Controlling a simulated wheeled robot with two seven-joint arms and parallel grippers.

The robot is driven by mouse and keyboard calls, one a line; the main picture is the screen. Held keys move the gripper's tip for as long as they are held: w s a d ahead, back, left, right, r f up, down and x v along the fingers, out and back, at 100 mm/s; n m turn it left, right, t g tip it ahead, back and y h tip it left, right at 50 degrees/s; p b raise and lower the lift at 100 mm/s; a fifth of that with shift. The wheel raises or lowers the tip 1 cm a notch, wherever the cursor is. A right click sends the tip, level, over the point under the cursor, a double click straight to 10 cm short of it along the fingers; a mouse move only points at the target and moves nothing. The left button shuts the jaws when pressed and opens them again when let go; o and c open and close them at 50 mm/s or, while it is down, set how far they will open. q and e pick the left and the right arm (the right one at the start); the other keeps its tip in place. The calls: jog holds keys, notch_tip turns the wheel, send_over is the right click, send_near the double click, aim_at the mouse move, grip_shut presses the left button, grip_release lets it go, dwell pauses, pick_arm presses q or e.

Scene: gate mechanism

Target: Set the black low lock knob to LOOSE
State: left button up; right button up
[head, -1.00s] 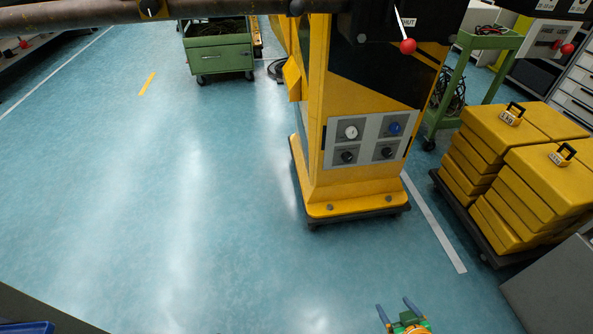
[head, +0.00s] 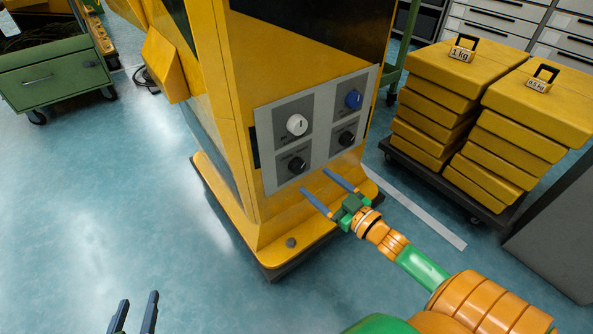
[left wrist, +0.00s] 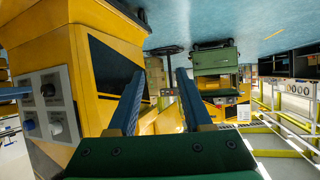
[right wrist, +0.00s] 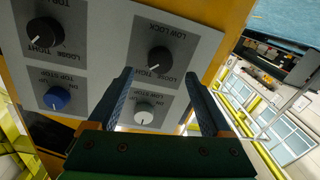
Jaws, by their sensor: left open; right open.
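The black low lock knob (head: 297,164) is at the lower left of the grey panel on the yellow post. The right wrist view shows it upside down (right wrist: 158,60), under its LOW LOCK label, its white mark apparently toward TIGHT. My right gripper (head: 315,180) is open and empty, just in front of the panel's lower edge. In the right wrist view the knob appears beyond and between its fingertips, apparently untouched. My left gripper (head: 138,297) is open and empty over the floor at lower left. The left wrist view shows its fingers apart (left wrist: 160,74).
The panel also bears a white knob (head: 297,124), a blue knob (head: 354,99) and a second black knob (head: 346,138). Stacked yellow weights (head: 430,95) stand on a dolly at right. A green cabinet (head: 55,75) stands at upper left. The floor at left is clear.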

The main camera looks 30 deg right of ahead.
aim_at(301, 169)
jog(key=w, duration=0.1)
jog(key=w+b, duration=0.1)
jog(key=w, duration=0.1)
jog(key=shift+w+a+f, duration=0.1)
jog(key=shift+w+a, duration=0.05)
jog(key=shift+a, duration=0.1)
pick_arm(q)
notch_tip(301, 169, up, 18)
jog(key=d+m+t+h+b, duration=0.1)
jog(key=t+h, duration=0.3)
jog(key=t, duration=0.6)
jog(key=shift+d+f, duration=0.15)
jog(key=shift+d, duration=0.55)
pick_arm(e)
jog(key=w, duration=0.2)
jog(key=shift+w+a, duration=0.2)
jog(key=shift+w, duration=0.15)
pick_arm(q)
jog(key=shift+w, duration=0.1)
jog(key=shift+f, duration=0.1)
pick_arm(e)
grip_shut()
